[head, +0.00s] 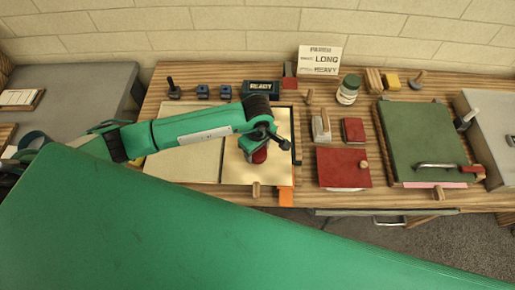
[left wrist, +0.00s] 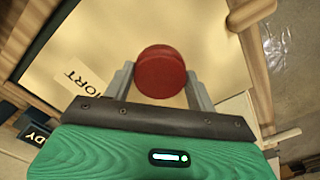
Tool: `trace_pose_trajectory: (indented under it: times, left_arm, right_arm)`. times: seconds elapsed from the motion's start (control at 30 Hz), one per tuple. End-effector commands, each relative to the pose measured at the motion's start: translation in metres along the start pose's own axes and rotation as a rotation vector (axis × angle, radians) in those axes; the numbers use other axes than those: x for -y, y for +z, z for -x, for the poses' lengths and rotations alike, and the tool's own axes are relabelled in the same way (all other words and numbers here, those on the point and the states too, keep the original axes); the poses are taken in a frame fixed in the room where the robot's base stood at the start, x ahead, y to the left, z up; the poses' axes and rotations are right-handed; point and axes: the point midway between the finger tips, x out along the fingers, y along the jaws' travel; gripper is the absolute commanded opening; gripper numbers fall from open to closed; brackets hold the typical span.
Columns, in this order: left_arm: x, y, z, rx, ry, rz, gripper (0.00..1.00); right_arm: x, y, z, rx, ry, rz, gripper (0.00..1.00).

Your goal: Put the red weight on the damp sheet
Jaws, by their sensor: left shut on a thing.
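My left gripper (left wrist: 160,82) is shut on the red weight (left wrist: 160,70), a round red piece held between its two grey fingers. In the head view the red weight (head: 260,155) shows under my left wrist, over the right one of two pale sheets in a wooden frame. That pale sheet (head: 250,174) also shows in the left wrist view (left wrist: 208,22), with a label reading "SHORT" in part. I cannot tell whether the weight touches the sheet. Which sheet is damp is not clear from the pictures. My right gripper is not in view.
A red-covered tray (head: 342,168) and a green board (head: 422,140) with a metal handle lie to the right. A white jar (head: 348,90) and a lettered sign (head: 319,60) stand behind. A dark sign reading "READY" (head: 261,86) stands behind the frame. My green arm part covers the foreground.

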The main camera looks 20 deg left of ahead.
Motion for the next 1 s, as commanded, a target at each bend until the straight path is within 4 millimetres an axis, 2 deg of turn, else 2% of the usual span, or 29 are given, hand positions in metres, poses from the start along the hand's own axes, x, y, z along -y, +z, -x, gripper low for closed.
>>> trace_pose_trajectory:
  times: [0.03,0.13,0.53,0.57,0.67,1.0]
  left_arm:
    - [0.000,0.000,-0.002,0.000,0.000,0.000,0.59]
    - [0.000,0.000,-0.001,0.000,0.000,0.000,0.78]
    - [0.000,0.000,0.004,0.000,0.000,0.000,0.78]
    - [-0.001,0.000,0.005,-0.001,0.002,0.000,0.78]
    - [-0.001,-0.001,0.020,-0.002,0.005,-0.002,0.78]
    - [-0.001,-0.001,0.090,-0.002,0.004,-0.001,0.78]
  right_arm:
    - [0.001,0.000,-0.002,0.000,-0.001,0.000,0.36]
    - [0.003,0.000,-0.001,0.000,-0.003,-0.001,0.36]
    - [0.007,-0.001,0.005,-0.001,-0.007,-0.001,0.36]
    - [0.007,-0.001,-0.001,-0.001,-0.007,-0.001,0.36]
    - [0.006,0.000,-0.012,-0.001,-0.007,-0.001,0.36]
    - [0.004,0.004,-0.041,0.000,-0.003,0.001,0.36]
